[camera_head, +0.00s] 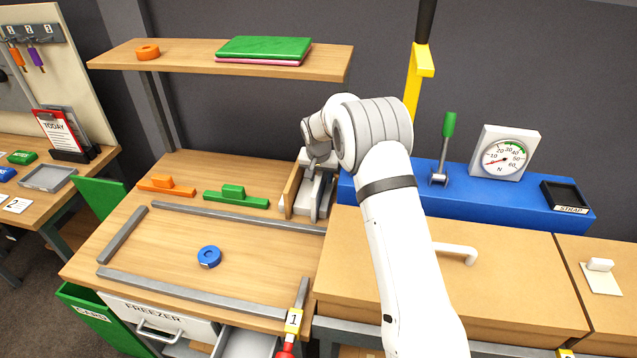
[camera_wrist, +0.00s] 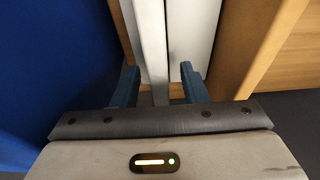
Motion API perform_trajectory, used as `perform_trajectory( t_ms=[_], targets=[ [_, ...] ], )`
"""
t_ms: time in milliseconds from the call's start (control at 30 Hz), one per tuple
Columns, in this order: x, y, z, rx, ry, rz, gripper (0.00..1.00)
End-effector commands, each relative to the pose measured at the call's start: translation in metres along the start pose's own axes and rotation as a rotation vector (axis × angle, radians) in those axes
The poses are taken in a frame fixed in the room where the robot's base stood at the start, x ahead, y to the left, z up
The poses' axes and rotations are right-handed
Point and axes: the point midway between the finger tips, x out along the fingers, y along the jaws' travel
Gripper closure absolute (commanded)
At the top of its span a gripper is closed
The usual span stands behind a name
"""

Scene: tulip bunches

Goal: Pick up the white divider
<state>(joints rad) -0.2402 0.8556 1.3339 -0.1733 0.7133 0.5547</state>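In the wrist view, a long white upright piece (camera_wrist: 152,35), which looks like the white divider, runs between my gripper's blue fingers. My gripper (camera_wrist: 160,80) is open, with a finger on each side of the piece and gaps visible. A paler white panel (camera_wrist: 192,30) stands just to its right. In the head view my gripper (camera_head: 317,190) points down beside a wooden panel (camera_head: 292,188) at the worktable's right edge. My wrist hides most of the white piece there, so I cannot tell its full shape.
A blue bench (camera_head: 385,183) with a green-handled lever (camera_head: 446,140) and gauge (camera_head: 504,153) stands right of my gripper. An orange block (camera_head: 167,185) and a green block (camera_head: 236,197) lie to its left. A blue tape roll (camera_head: 208,257) sits in the grey-railed area. A shelf (camera_head: 200,60) hangs above.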

Motion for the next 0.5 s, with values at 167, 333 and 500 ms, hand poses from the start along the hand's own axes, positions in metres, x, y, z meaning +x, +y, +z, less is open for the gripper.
perform_trajectory(
  t_ms=[167,333,500],
  targets=[
    [0.016,0.0,0.0,-0.001,0.0,0.0,0.6],
    [0.018,-0.001,0.0,-0.001,0.001,-0.001,0.6],
    [0.018,-0.001,0.001,-0.002,0.001,-0.001,0.68]
  ],
)
